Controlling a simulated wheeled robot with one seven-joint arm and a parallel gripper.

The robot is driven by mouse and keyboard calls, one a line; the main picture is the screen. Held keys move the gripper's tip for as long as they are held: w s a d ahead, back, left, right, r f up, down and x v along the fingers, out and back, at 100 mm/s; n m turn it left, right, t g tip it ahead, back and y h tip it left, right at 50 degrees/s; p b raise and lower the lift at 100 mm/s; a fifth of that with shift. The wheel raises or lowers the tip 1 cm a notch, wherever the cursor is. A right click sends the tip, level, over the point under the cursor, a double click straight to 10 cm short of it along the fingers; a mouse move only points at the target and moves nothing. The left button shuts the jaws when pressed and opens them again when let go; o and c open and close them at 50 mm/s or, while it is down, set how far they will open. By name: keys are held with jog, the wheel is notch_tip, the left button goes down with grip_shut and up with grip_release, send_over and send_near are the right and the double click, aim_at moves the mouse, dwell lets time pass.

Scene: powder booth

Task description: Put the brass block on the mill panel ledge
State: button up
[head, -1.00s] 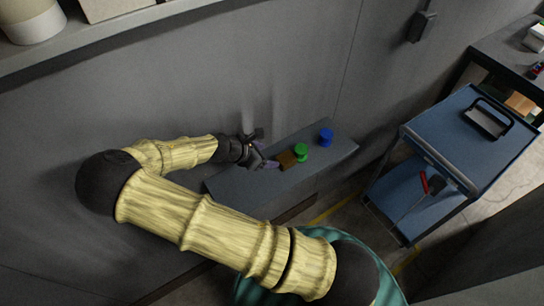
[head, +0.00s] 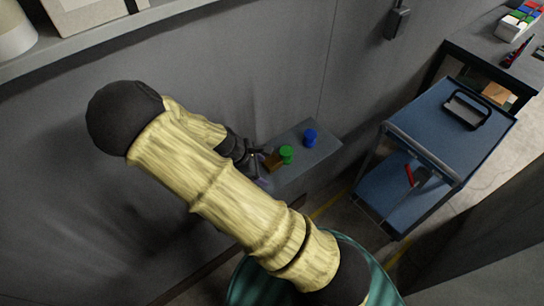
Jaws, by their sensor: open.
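The brass block (head: 273,161) sits on the grey ledge (head: 311,158) that juts from the wall, just left of a green knob (head: 286,154). A blue knob (head: 310,137) stands farther right on the same ledge. My gripper (head: 262,171) is open at the block's left side. My forearm hides part of the gripper and the left part of the ledge. I cannot tell whether the fingers touch the block.
A blue two-tier cart (head: 440,125) stands to the right, with a dark tray on top and a red-handled tool below. A dark table (head: 490,50) is behind it. A shelf (head: 110,38) runs along the upper left. A dark box (head: 397,20) hangs on the wall.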

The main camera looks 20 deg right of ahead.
jog(key=s+r+m+t+y, duration=0.1)
jog(key=s+r+m+y, duration=0.1)
jog(key=s+r+m, duration=0.2)
jog(key=s+d+r+m+t+y, duration=0.1)
jog(key=s+r+m+y, duration=0.2)
jog(key=r+m, duration=0.8)
jog(key=shift+s+d+r+y, duration=0.15)
jog(key=shift+s+r+y, duration=0.15)
jog(key=shift+s+r, duration=0.7)
jog(key=shift+f, duration=0.1)
notch_tip(320, 180, down, 3)
jog(key=b, duration=0.3)
jog(key=shift+f, duration=0.1)
jog(key=shift+s, duration=0.1)
jog(key=shift+c, duration=0.5)
